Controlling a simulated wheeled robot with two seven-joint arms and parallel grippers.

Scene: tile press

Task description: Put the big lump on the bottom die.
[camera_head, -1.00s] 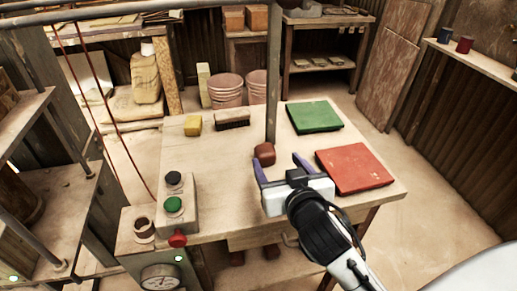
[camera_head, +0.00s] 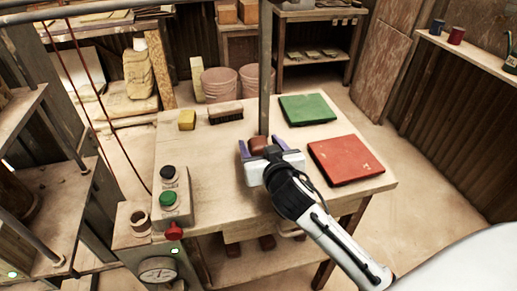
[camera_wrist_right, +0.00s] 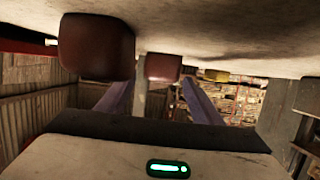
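A reddish-brown lump (camera_head: 258,144) is on the wooden table, between the fingers of my right gripper (camera_head: 261,148). The right gripper is open. In the right wrist view, whose picture has the tabletop across the top, one brown lump (camera_wrist_right: 97,47) looms close at the left. A second one (camera_wrist_right: 163,67) is farther off, between the fingers, with a gap around it. I cannot tell which lump is bigger, as one is nearer. The hand may hide one lump in the head view. I cannot make out the bottom die. My left gripper is not in view.
A green slab (camera_head: 307,109) and a red slab (camera_head: 345,160) lie right on the table (camera_head: 215,165). A yellow block (camera_head: 187,120) and brush (camera_head: 226,114) lie at the back left. A button box (camera_head: 173,205) stands front left. A grey post (camera_head: 265,70) rises behind the gripper.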

